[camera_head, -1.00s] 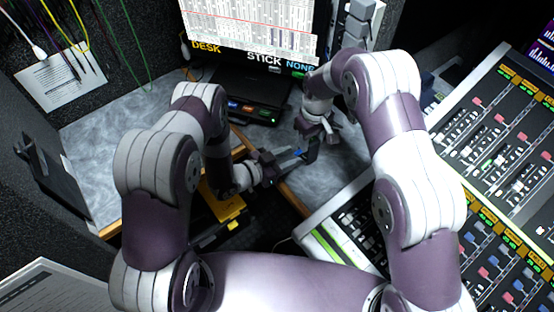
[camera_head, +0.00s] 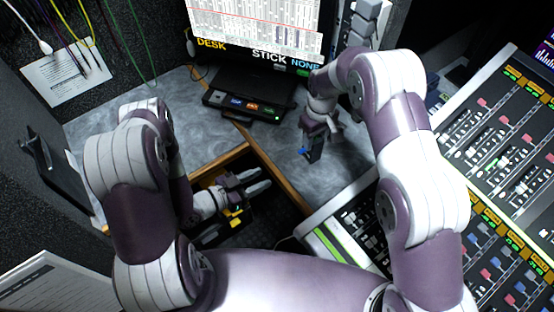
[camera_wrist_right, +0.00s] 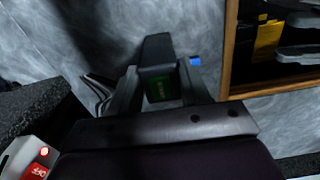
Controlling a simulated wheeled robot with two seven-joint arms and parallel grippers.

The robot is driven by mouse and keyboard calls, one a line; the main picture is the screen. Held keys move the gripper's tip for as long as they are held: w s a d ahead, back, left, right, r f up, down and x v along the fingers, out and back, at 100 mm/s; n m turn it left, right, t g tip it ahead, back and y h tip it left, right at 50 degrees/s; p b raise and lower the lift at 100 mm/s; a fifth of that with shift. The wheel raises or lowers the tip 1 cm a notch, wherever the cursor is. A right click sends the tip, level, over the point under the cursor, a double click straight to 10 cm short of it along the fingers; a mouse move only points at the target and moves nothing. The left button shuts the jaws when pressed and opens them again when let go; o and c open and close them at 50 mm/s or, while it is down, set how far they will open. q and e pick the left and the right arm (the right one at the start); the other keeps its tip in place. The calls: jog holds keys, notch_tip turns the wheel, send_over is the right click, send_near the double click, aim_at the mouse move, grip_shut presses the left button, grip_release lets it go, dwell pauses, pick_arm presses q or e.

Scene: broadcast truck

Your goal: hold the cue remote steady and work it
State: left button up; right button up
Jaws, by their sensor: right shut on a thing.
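The cue remote (camera_head: 316,150) is a small dark upright block with a blue part on its left side. My right gripper (camera_head: 319,134) is shut on it, just above the grey worktop in the head view. In the right wrist view the remote (camera_wrist_right: 158,50) stands between the two fingers, with a green lit patch facing the camera and the blue part on its right. My left gripper (camera_head: 257,181) is apart from the remote, to its lower left, over an open drawer. Its two fingers are spread with nothing between them.
The wood-edged drawer (camera_head: 283,188) holds yellow items (camera_head: 236,217). A black button box (camera_head: 249,106) sits on the worktop below the monitor (camera_head: 258,35). A mixing desk (camera_head: 500,150) fills the right side. Worktop around the remote is clear.

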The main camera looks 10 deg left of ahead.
pick_arm(q)
jog(key=h, duration=0.1)
jog(key=m+t+h, duration=0.1)
send_near(303, 150)
jog(key=x, duration=0.6)
jog(key=shift+w+d+f, duration=0.2)
jog(key=shift+w+f, duration=0.05)
jog(key=shift+f, duration=0.05)
jog(key=shift+c, duration=0.3)
